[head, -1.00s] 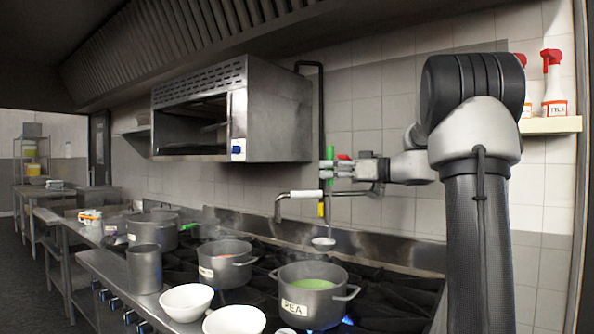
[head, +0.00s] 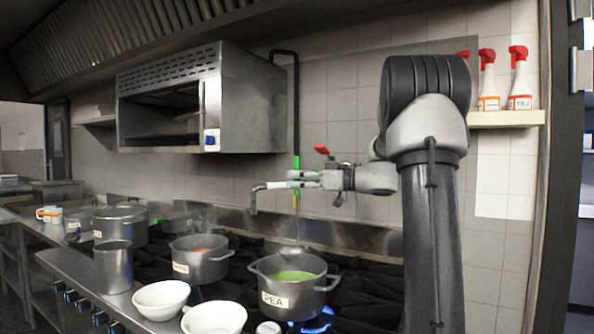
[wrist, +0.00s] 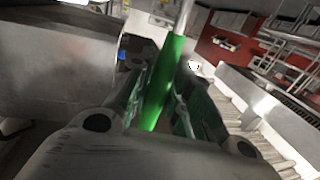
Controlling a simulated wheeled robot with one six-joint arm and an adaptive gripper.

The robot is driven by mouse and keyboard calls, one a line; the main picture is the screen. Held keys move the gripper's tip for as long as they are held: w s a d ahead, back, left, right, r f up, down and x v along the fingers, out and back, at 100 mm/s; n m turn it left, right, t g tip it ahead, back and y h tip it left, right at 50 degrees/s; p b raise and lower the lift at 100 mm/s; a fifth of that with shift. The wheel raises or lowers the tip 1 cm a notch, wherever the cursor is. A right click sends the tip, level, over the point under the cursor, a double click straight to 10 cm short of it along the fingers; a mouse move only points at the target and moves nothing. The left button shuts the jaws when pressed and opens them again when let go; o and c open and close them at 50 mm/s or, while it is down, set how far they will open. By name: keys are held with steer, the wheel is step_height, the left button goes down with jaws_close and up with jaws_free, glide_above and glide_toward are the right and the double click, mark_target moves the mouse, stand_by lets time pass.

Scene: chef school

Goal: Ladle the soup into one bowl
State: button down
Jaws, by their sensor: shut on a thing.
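My gripper (head: 302,180) is shut on the green handle of a ladle; the green handle (wrist: 163,85) stands between the fingers in the wrist view. In the head view the ladle hangs upright, its metal bowl (head: 290,251) just above or at the far rim of a pot. That pot (head: 270,298), labelled PEA, holds green soup (head: 294,276) and stands on the stove over a blue flame. Whether the ladle holds soup I cannot tell. Two white bowls, a left one (head: 160,299) and a nearer one (head: 215,319), stand on the counter left of the pot; the nearer is cut by the frame.
A second pot (head: 199,263) with orange contents stands left of the pea pot. A tall metal container (head: 114,268) and a larger pot (head: 119,227) stand further left. A metal oven (head: 200,105) hangs on the wall.

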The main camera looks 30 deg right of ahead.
steer(key=shift+f, duration=5.9)
steer(key=shift+r, duration=7.05)
steer(key=s+a, duration=0.2)
steer(key=a, duration=0.9)
steer(key=s+a, duration=0.3)
steer(key=a, duration=0.9)
steer(key=shift+s, duration=0.15)
steer(key=shift+a, duration=0.1)
